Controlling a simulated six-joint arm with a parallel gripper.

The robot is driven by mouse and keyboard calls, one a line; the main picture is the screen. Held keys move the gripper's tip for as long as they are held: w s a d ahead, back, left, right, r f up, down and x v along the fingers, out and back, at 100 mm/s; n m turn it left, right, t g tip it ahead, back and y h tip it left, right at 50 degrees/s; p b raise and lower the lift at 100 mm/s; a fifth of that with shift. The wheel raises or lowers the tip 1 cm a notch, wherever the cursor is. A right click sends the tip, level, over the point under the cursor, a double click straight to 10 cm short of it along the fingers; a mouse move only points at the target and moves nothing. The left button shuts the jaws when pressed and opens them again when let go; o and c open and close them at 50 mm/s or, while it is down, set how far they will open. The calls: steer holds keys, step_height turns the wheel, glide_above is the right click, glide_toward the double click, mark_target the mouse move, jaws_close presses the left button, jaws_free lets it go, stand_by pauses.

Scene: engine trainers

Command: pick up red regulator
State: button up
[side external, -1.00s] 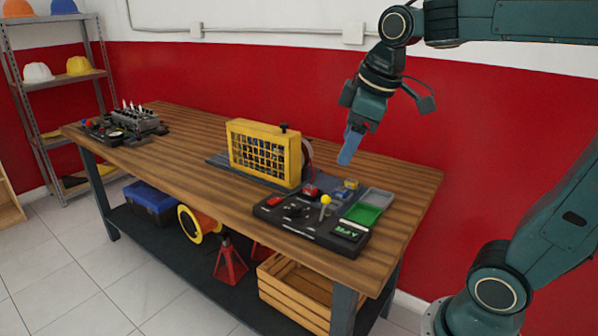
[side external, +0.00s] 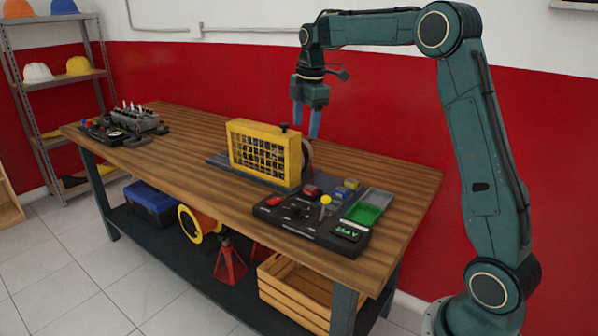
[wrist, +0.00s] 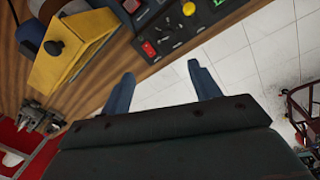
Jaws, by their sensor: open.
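A small red part (side external: 311,190), which looks like the red regulator, sits at the back edge of the black control panel (side external: 290,228). In the wrist view the red part (wrist: 131,5) is cut by the top edge. A separate red switch (side external: 275,201) is on the panel's left end; it also shows in the wrist view (wrist: 148,48). My gripper (side external: 306,126) is open and empty, pointing down with its blue fingers apart. It is above and behind the yellow guard, well above the red part. Its fingers (wrist: 160,72) show in the wrist view.
The yellow caged guard (side external: 258,153) with a black knob stands left of the panel. A yellow-knobbed lever (side external: 326,200) rises from the panel. A green-and-grey tray (side external: 367,208) is to its right. An engine model (side external: 128,122) is at the table's far left.

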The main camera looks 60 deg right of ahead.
steer(key=w+d+f+n+g, duration=0.1)
steer(key=w+d+f+n, duration=0.4)
steer(key=d+f, duration=0.6)
steer(key=shift+w+d+y, duration=0.2)
steer(key=shift+y, duration=0.1)
glide_above(310, 187)
steer(key=shift+d+f, duration=0.1)
steer(key=shift+f, duration=4.2)
steer(key=shift+f, duration=0.15)
steer(key=shift+f, duration=2.45)
steer(key=shift+c, duration=0.4)
steer(key=c, duration=1)
